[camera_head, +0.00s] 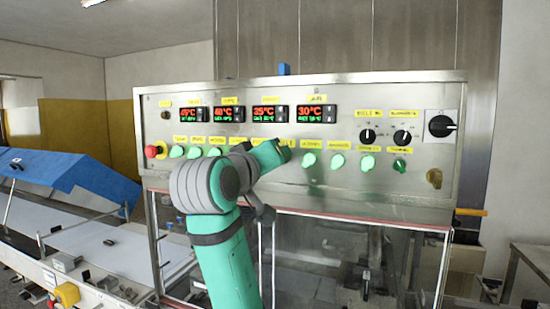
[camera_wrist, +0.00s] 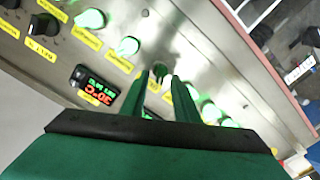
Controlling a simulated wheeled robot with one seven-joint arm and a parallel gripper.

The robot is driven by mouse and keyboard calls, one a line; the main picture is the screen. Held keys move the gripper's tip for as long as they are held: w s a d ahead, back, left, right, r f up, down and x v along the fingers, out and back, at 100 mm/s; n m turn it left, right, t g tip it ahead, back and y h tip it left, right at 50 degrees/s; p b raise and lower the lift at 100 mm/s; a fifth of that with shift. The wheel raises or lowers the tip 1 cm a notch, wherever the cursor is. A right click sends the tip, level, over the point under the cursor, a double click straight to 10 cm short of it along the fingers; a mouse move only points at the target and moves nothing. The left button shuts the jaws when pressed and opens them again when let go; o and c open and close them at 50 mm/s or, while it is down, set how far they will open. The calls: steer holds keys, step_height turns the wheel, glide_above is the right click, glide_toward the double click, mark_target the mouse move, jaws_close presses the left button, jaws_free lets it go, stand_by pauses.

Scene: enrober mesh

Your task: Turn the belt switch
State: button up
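A steel control panel (camera_head: 350,95) carries a row of green-lit knobs under yellow labels. The labels are too small to read, so I cannot tell which knob is the belt switch. My gripper (camera_head: 284,153) is at this row, just left of a lit knob (camera_head: 308,160). In the wrist view, my gripper's two fingers (camera_wrist: 160,79) stand apart, with a dimmer knob (camera_wrist: 160,70) at the gap between their tips. I cannot tell whether they touch it. Lit knobs (camera_wrist: 128,46) show on the left and more (camera_wrist: 210,112) on the right.
Temperature displays (camera_head: 317,113) sit above the row. Two black dials (camera_head: 367,136) and a large black rotary switch (camera_head: 441,126) are at the right. A red emergency button (camera_head: 155,149) is at the left. A blue cover (camera_head: 75,180) stands over the conveyor at left.

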steer(key=shift+s, duration=0.15)
steer(key=v, duration=1)
steer(key=shift+s, duration=0.3)
steer(key=shift+w+a, duration=0.1)
